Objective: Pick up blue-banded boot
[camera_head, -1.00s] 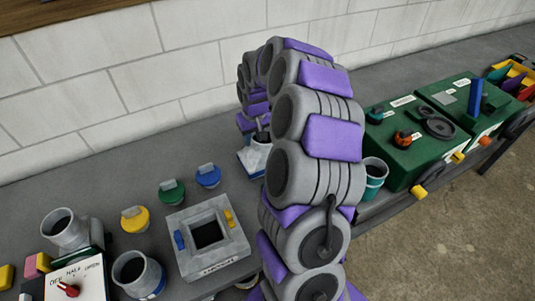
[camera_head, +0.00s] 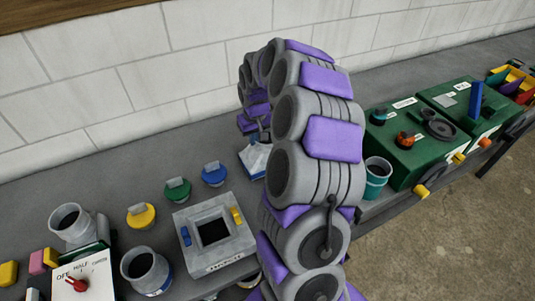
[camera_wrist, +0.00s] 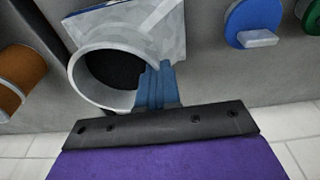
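The blue-banded boot (camera_head: 254,160) is a pale grey duct piece with a blue strip low on it. In the head view it is beyond my arm and partly hidden by it. In the wrist view the boot (camera_wrist: 105,75) shows a round dark opening, a flared body and some blue at the upper left. My gripper (camera_wrist: 156,80) has blue-grey fingers close together at the rim of that opening, and the rim runs in behind them. They look shut on the rim. I cannot tell whether the boot is clear of the bench.
A grey box (camera_head: 248,243) with a square hole stands left of my arm. Blue (camera_head: 214,174), green (camera_head: 177,189) and yellow (camera_head: 141,216) knobbed discs lie behind it. A teal-banded cup (camera_head: 377,178) and green machines (camera_head: 408,150) stand to the right. The tiled wall is behind.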

